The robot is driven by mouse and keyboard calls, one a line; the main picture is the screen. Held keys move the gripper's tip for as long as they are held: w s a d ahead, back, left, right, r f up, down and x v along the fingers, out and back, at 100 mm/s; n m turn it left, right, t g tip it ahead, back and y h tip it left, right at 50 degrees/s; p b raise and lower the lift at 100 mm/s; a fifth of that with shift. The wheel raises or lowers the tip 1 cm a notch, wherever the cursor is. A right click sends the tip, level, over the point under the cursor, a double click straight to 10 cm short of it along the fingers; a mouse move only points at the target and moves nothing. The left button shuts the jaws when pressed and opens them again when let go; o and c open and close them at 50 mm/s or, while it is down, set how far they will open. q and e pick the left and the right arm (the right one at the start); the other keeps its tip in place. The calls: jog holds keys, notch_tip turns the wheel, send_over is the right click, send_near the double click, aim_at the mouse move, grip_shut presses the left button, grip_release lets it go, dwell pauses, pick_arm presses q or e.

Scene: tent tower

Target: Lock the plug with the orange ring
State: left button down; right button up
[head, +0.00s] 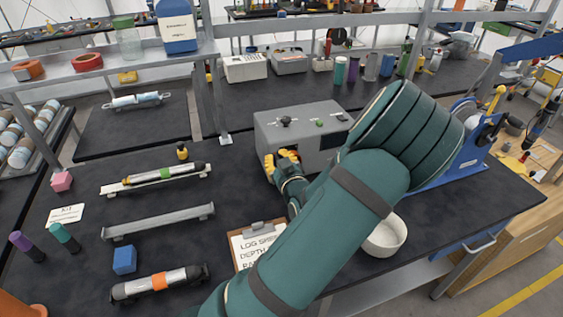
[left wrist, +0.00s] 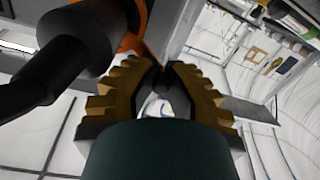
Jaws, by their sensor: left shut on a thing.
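My left gripper (head: 283,158) is at the front left of the grey box (head: 303,122), its yellow fingers against or very near the front face. In the left wrist view, its ridged fingers (left wrist: 165,80) are closed in on the orange ring (left wrist: 134,34), which shows only in part behind the left finger. A thick black plug body (left wrist: 75,45) with a black lead fills the upper left of that view, beside the ring. In the head view the gripper and arm hide the plug and ring. My right gripper is not in view.
A clipboard (head: 242,250) and a white bowl (head: 386,236) lie near my arm. Tubes on holders (head: 160,176), a grey rail (head: 160,222) and a blue cube (head: 124,260) are to the left. A blue-framed machine (head: 455,165) stands at right.

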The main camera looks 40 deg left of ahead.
pick_arm(q)
jog(key=shift+s+a+f+n+b, duration=0.15)
jog(key=shift+f+n+b, duration=0.45)
jog(key=shift+n+b, duration=0.5)
jog(key=shift+s+f+n+b, duration=0.2)
jog(key=shift+f+n+b, duration=0.35)
jog(key=shift+n+b, duration=0.55)
jog(key=shift+s+a+f+n+b, duration=0.15)
jog(key=shift+f+n+b, duration=0.45)
jog(key=shift+n+b, duration=0.5)
jog(key=shift+d, duration=0.1)
jog(key=c, duration=1)
grip_release()
jog(key=shift+o, duration=0.2)
notch_tip(320, 180, up, 10)
